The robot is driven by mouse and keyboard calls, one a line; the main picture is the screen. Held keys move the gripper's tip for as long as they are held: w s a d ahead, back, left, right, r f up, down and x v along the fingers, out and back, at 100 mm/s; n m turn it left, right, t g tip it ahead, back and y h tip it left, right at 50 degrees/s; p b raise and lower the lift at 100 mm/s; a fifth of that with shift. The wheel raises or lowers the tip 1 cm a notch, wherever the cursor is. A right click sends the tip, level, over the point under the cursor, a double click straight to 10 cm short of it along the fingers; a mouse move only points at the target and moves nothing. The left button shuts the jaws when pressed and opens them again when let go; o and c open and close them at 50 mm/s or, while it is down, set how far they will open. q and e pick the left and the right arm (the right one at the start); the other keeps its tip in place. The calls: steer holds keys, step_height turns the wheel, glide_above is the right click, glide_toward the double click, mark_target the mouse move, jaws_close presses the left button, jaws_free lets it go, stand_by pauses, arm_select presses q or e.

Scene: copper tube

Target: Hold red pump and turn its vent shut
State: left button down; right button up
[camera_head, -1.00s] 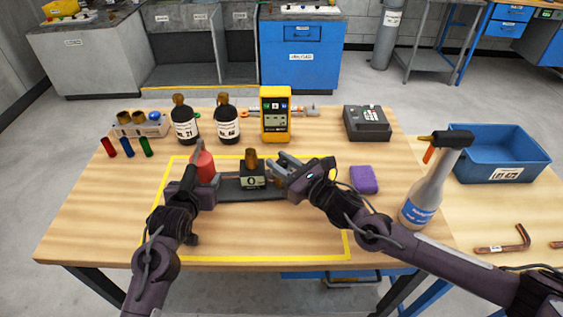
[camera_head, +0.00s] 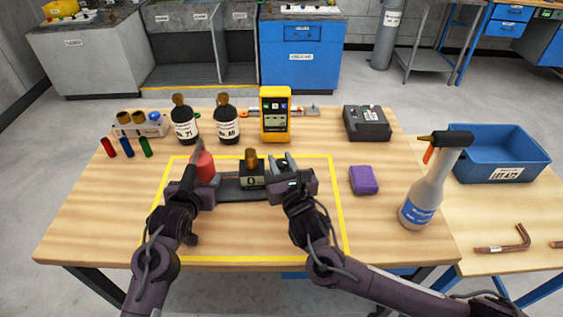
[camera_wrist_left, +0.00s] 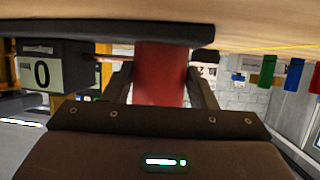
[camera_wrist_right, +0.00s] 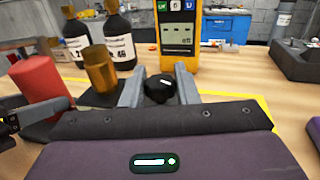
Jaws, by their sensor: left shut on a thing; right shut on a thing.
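The red pump has a red cylinder (camera_head: 205,166) on a dark base plate (camera_head: 232,188), with a black block (camera_head: 252,178) labelled "0" and a brass cylinder (camera_head: 251,158) on top of it. My left gripper (camera_head: 196,170) is shut on the red cylinder, which also shows between its fingers in the left wrist view (camera_wrist_left: 160,75). My right gripper (camera_head: 283,164) is shut on a black knob (camera_wrist_right: 160,88), right of the brass cylinder. The knob's exact angle is hard to read.
A yellow meter (camera_head: 275,115) and two dark bottles (camera_head: 184,122) stand behind the pump. A purple block (camera_head: 364,180) and a spray bottle (camera_head: 427,195) are to the right. Yellow tape (camera_head: 345,230) outlines the work area, bare at the front.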

steer(key=shift+h, duration=0.3)
steer(key=o, duration=0.9)
steer(key=shift+o, duration=0.2)
steer(key=v, duration=1.2)
steer(key=shift+a+f, duration=0.1)
